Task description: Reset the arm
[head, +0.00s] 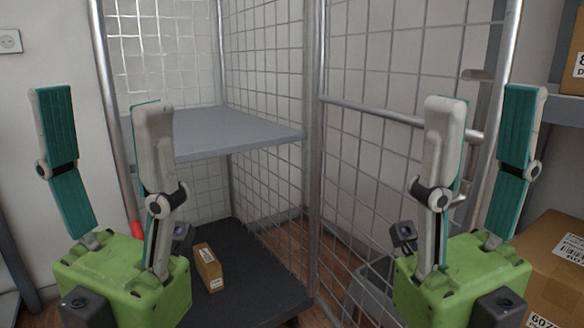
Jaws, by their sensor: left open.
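My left gripper (103,97) stands upright at the left of the head view, its two green-and-grey fingers wide apart with nothing between them. My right gripper (487,96) stands upright at the right, also with its fingers apart and empty. Both green gripper bodies are low in the view, in front of a wire-mesh roll cage. The rest of both arms is out of view.
The cage has a grey shelf (215,130) and a dark base (255,282). A small cardboard box (209,268) lies on the base, beside my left gripper in the picture. Cardboard parcels (557,250) stand at the right edge. A mesh door (375,165) stands behind my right gripper.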

